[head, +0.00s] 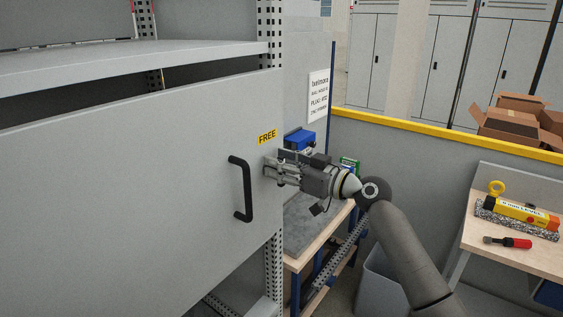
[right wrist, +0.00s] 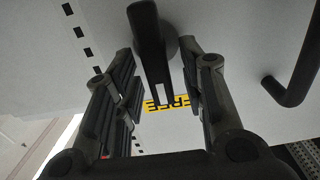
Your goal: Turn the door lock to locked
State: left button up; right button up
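The grey door (head: 130,170) fills the left of the head view, with a yellow FREE label (head: 267,136) near its right edge. My right gripper (head: 273,167) is at the door face just below that label and hides the lock in the head view. In the right wrist view, the black lock handle (right wrist: 149,35) shows between the two fingers of my right gripper (right wrist: 162,80). The fingers stand apart on either side of it, with a gap visible on the right side. The FREE label (right wrist: 168,104) shows upside down there. My left gripper is out of view.
A black door handle (head: 243,190) sticks out left of my right gripper, and also shows in the right wrist view (right wrist: 293,85). A perforated post (head: 270,30) stands behind the door edge. A workbench (head: 510,235) with tools is at the right.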

jog(key=shift+c, duration=0.3)
grip_shut()
